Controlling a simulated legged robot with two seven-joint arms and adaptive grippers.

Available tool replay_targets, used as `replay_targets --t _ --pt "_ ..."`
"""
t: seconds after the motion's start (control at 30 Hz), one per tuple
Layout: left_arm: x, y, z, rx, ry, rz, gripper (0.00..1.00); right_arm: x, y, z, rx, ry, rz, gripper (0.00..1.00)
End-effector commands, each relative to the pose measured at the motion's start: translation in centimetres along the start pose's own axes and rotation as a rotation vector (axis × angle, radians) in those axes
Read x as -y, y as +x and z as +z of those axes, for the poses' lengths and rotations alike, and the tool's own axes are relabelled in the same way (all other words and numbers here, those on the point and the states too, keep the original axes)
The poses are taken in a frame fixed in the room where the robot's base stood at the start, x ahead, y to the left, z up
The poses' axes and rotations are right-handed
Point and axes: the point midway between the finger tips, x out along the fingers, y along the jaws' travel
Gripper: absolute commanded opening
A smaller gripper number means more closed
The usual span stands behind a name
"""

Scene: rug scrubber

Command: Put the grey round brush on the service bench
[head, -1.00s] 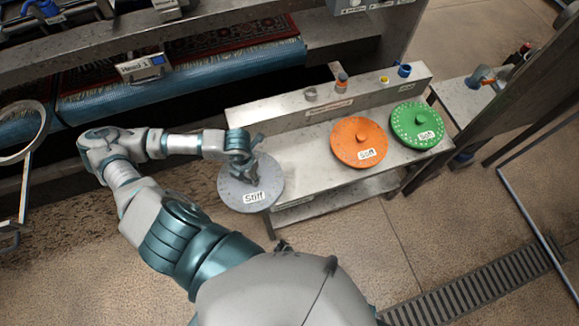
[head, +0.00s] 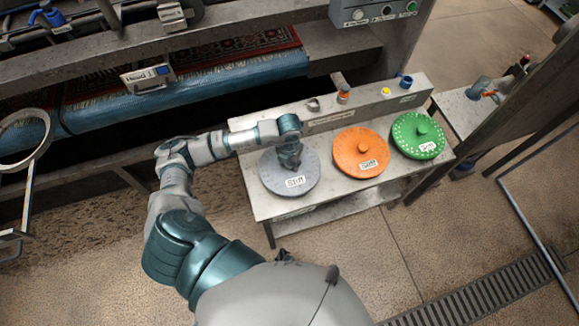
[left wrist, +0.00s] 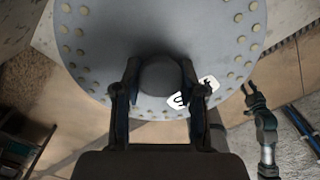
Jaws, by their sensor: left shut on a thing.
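The grey round brush (head: 276,182) is a flat disc with a white label, over the left end of the service bench (head: 325,192). My left gripper (head: 289,160) is shut on its central knob from above. In the left wrist view the two fingers stand on either side of the round knob (left wrist: 160,80), with the brush disc (left wrist: 150,30) and its studs behind. The disc looks about level. I cannot tell whether its underside touches the bench top. My right gripper (left wrist: 255,97) shows in the left wrist view, fingers apart and empty; it is outside the head view.
An orange round brush (head: 350,165) lies on the bench close to the grey one. A green round brush (head: 407,146) lies farther right. The bench's raised back ledge (head: 325,112) carries small fittings. A rolled rug machine (head: 180,82) stands behind. Floor is open in front.

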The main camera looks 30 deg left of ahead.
Motion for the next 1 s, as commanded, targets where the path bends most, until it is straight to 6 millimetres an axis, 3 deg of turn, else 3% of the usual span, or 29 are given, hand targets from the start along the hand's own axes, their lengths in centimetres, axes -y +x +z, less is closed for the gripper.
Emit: replay_targets --t 0.27,0.6,0.63,0.7,1.0 --pt "0.3 3.0 -0.1 -0.001 0.0 0.002 0.0 0.1 0.0 0.0 0.002 -0.001 -0.001 0.4" --pt "0.1 3.4 0.0 0.001 0.001 -0.002 0.0 -0.1 0.0 0.0 0.005 0.0 0.001 0.4" --pt "0.0 3.5 -0.1 -0.001 0.001 -0.001 0.48 -0.2 -0.1 -0.1 0.004 0.0 0.001 0.4" --pt "0.0 3.5 -0.1 -0.001 0.001 -0.001 0.66 -0.2 -0.2 -0.5 -0.001 0.001 0.002 0.4" --pt "0.1 3.4 -0.1 -0.001 0.001 0.0 0.66 -0.1 -0.3 -0.5 -0.005 0.001 0.0 0.4"
